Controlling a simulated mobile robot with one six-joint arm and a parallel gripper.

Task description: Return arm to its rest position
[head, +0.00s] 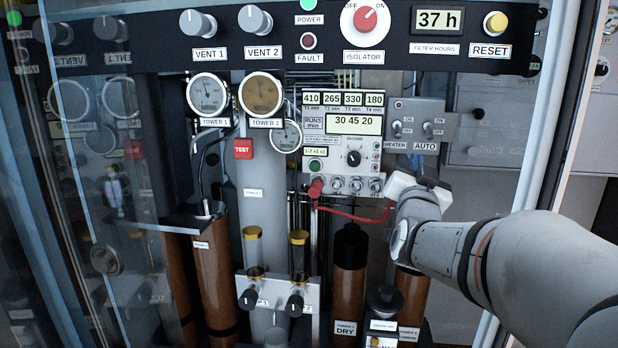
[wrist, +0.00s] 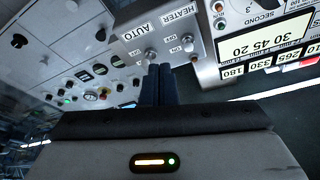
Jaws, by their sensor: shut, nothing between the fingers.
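My gripper (wrist: 159,70) is shut and empty in the wrist view, its two dark fingers side by side. The fingertips overlap the lower edge of the HEATER and AUTO switch panel (wrist: 136,40) there; I cannot tell whether they touch it. In the head view my arm (head: 470,250) reaches in from the right, and its pale end stands just below that switch panel (head: 411,112). The fingers themselves are hard to make out in the head view.
Left of my arm's end is the timer panel (head: 343,117) with a red plug (head: 316,187) and a red cable (head: 352,217). A black-topped DRY cylinder (head: 349,275) stands below. A clear door (head: 90,200) is at left, a frame post (head: 551,110) at right.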

